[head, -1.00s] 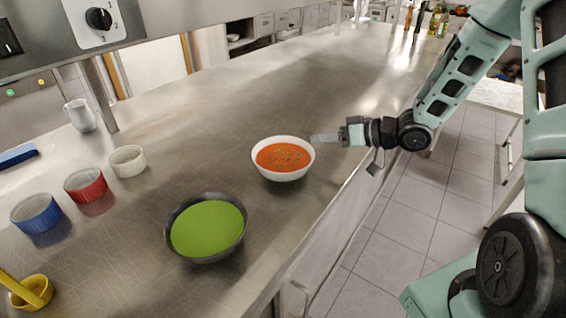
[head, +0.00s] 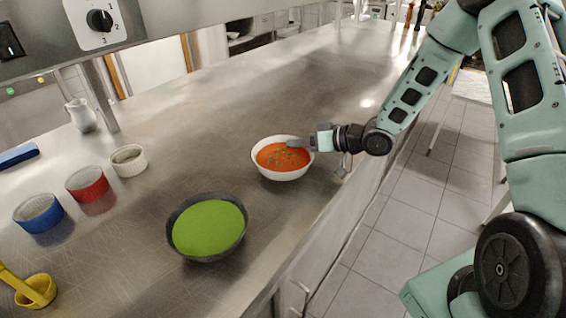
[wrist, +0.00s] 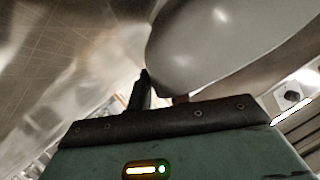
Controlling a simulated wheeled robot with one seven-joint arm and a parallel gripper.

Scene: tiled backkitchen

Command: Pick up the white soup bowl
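The white soup bowl (head: 283,174), filled with orange soup with green bits on top, stands upright on the steel counter. My gripper (head: 299,143) is at its right rim, with a fingertip reaching over the soup in the head view. In the wrist view the bowl's pale outer wall (wrist: 225,45) fills the upper right, close to my gripper (wrist: 160,95). One dark finger shows left of the wall; the other is mostly hidden by the bowl. The fingers look apart; whether they touch the rim is unclear.
A dark bowl of green soup (head: 186,246) stands in front-left of the white bowl. The counter behind the bowl is clear.

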